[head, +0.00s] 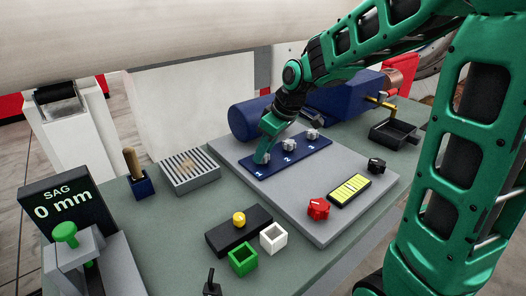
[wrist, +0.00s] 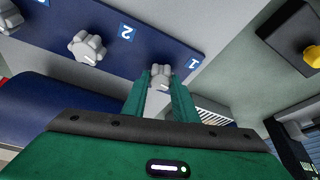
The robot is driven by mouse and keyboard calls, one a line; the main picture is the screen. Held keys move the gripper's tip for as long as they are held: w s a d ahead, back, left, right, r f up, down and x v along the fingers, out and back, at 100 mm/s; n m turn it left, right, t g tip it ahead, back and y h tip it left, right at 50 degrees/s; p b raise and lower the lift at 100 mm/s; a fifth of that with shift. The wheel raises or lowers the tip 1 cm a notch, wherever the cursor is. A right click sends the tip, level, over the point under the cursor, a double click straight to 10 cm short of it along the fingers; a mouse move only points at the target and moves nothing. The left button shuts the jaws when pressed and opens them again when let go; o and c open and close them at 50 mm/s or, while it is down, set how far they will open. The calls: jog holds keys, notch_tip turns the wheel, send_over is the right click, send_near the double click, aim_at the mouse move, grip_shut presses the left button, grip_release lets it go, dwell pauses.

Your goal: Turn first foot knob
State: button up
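The blue foot-knob plate (head: 262,170) is marked 1, 2 and an unreadable third label, with grey lobed knobs along it. The first foot knob (wrist: 160,74) shows in the wrist view beside the label 1, between my fingertips. My gripper (head: 262,158) points down over it and hides most of it in the head view. The green fingers (wrist: 161,86) sit close on both sides of the knob, with no clear gap. The second foot knob (head: 289,145) also shows in the wrist view (wrist: 87,48). The third foot knob (head: 313,134) stands farther right.
A grey panel holds a red knob (head: 318,208), a yellow display (head: 349,190) and a black knob (head: 376,165). A display (head: 66,204) reads SAG 0 mm. A slotted grey box (head: 190,172), a green open box (head: 243,259) and a white open box (head: 273,237) stand nearby.

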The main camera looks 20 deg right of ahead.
jog(key=shift+m+t+h, duration=0.3)
jog(key=shift+m+h, duration=0.4)
jog(key=shift+m, duration=1.4)
jog(key=o, duration=1.1)
jog(key=v, duration=1)
jog(key=shift+s+r, duration=0.1)
jog(key=shift+r, duration=0.2)
jog(key=shift+d, duration=0.1)
